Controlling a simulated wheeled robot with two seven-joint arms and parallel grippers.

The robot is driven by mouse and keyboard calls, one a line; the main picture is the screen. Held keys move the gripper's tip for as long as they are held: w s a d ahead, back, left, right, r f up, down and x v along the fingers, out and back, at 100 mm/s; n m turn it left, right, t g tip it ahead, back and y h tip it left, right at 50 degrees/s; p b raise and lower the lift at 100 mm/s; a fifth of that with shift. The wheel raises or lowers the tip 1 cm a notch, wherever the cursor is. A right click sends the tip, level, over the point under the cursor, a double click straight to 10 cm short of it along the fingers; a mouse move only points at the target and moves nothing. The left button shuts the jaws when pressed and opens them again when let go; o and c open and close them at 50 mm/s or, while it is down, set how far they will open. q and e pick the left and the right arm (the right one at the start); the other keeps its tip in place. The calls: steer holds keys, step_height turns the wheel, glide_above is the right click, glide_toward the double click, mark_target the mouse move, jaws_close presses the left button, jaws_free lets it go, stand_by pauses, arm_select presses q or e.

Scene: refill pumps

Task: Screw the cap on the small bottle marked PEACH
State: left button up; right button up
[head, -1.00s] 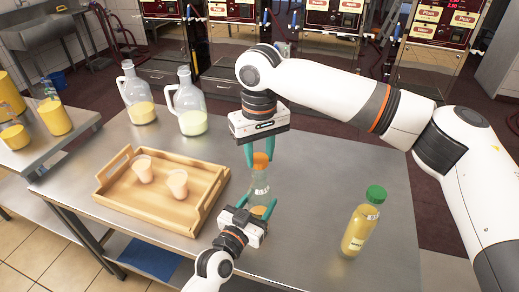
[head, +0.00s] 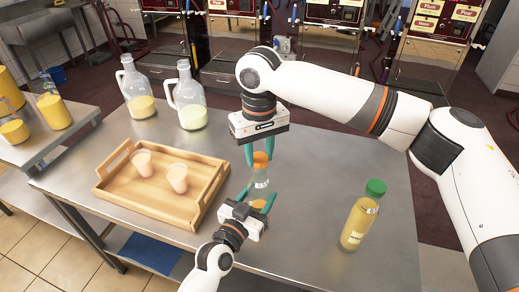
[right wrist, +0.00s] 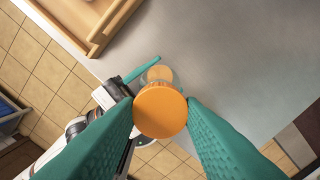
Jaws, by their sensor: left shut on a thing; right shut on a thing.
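My left gripper (head: 256,199) is shut on the small clear bottle (head: 261,183), which stands roughly upright and has orange colour low down. Its marking is too small to read. My right gripper (head: 260,160) points down from above and is shut on the orange cap (head: 260,168). The cap is directly over the bottle's top; I cannot tell whether it touches the neck or is seated. In the right wrist view the round orange cap (right wrist: 160,110) lies between the teal fingertips and hides most of the bottle beneath.
A bottle with a green cap (head: 359,222) stands on the steel table (head: 310,170) to the right. A wooden tray (head: 130,203) with two pink cups is at the left. Two glass jugs, one here (head: 190,100), stand behind it. The table around the green-capped bottle is clear.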

steer(key=shift+f, duration=0.3)
steer(key=m, duration=0.4)
steer(key=shift+f, duration=0.1)
steer(key=m, duration=0.4)
steer(key=shift+a, duration=0.1)
steer(key=m, duration=0.4)
steer(key=shift+m, duration=0.3)
steer(key=m, duration=1.3)
steer(key=shift+w+m, duration=0.1)
steer(key=shift+m, duration=0.2)
